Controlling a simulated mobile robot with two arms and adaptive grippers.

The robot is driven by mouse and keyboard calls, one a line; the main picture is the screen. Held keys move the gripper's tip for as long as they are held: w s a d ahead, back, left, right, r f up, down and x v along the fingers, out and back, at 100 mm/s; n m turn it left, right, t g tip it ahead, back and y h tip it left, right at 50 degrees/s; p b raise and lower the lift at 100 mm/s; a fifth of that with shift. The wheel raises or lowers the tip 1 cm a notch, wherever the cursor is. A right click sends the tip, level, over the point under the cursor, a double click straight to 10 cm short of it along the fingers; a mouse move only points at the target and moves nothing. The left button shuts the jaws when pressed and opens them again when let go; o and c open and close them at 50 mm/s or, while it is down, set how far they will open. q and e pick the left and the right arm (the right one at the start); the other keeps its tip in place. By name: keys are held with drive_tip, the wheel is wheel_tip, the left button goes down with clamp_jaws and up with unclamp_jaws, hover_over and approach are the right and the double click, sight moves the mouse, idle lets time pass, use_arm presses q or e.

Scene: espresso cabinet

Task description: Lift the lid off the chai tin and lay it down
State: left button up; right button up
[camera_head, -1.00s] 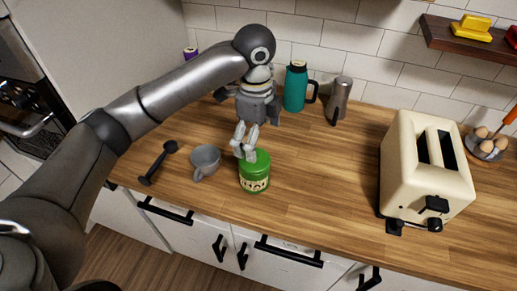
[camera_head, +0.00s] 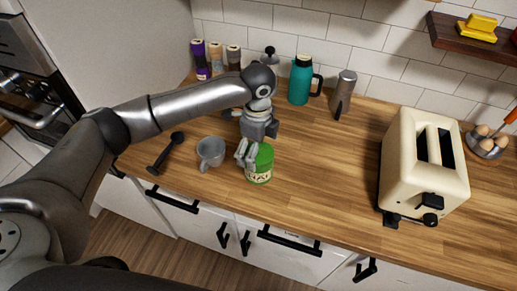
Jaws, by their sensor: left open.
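The green chai tin (camera_head: 259,174) stands upright on the wooden counter, left of centre, with its label facing me. Its green lid (camera_head: 265,154) appears to be on top, partly hidden by my fingers. My left gripper (camera_head: 247,156) is open at the upper left side of the tin, its fingers close to the lid. I cannot tell whether they touch it. My right gripper is not in view.
A grey mug (camera_head: 211,153) and a dark tamper-like tool (camera_head: 166,154) lie left of the tin. A teal flask (camera_head: 300,82), a steel pitcher (camera_head: 343,92) and several canisters (camera_head: 216,58) stand at the back. A cream toaster (camera_head: 420,165) stands right. Counter between tin and toaster is clear.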

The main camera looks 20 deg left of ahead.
use_arm(q)
drive_tip(key=shift+f, duration=0.25)
drive_tip(key=c, duration=0.9)
